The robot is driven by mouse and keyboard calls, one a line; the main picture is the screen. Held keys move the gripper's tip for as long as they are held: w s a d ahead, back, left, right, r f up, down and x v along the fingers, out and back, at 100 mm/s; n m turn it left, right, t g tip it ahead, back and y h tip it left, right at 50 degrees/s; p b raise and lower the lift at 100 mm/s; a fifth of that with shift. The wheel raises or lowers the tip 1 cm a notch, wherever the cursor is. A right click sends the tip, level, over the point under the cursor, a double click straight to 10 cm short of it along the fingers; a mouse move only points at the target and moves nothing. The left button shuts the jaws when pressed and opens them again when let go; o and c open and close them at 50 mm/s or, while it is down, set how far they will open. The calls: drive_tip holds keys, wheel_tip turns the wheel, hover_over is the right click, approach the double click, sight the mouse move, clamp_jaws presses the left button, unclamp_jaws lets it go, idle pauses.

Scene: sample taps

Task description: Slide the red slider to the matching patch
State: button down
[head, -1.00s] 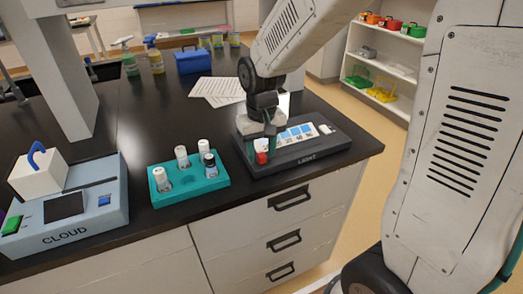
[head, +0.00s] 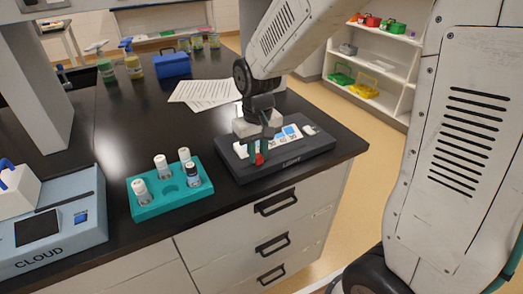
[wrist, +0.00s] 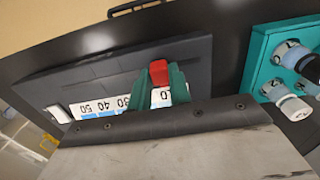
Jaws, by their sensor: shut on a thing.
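The dark light box (head: 235,172) with LIGHT on its front stands near the bench's right end; it also shows in the wrist view (wrist: 60,82). Its red slider (head: 260,159) shows bright between my green fingertips in the wrist view (wrist: 158,72). My gripper (head: 258,150) is shut on the red slider, with a finger on either side. The white scale (wrist: 83,108) reads 50, 40, 30 and a 0 digit, upside down. A blue patch (head: 291,132) shows right of my gripper. My fingers and wrist hide part of the scale and patches.
A teal rack (head: 143,211) with several capped vials stands left of the light box. A blue-grey CLOUD box (head: 75,242) is at the far left. Paper sheets (head: 205,90) lie behind. The bench's front edge is close to the light box.

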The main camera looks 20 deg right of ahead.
sight(258, 155)
drive_tip(key=c, duration=1.3)
unclamp_jaws()
wheel_tip(258, 155, up, 8)
drive_tip(key=shift+f, duration=0.1)
drive_tip(key=shift+m+t, duration=0.5)
drive_tip(key=shift+t, duration=0.2)
drive_tip(key=s+d+r, duration=0.1)
drive_tip(key=s, duration=0.6)
drive_tip(key=s+d+r, duration=0.2)
drive_tip(key=s, duration=0.5)
drive_tip(key=s+d+r, duration=0.1)
drive_tip(key=s+r, duration=0.1)
drive_tip(key=s, duration=0.6)
drive_tip(key=shift+d+r, duration=0.1)
drive_tip(key=shift+d, duration=0.2)
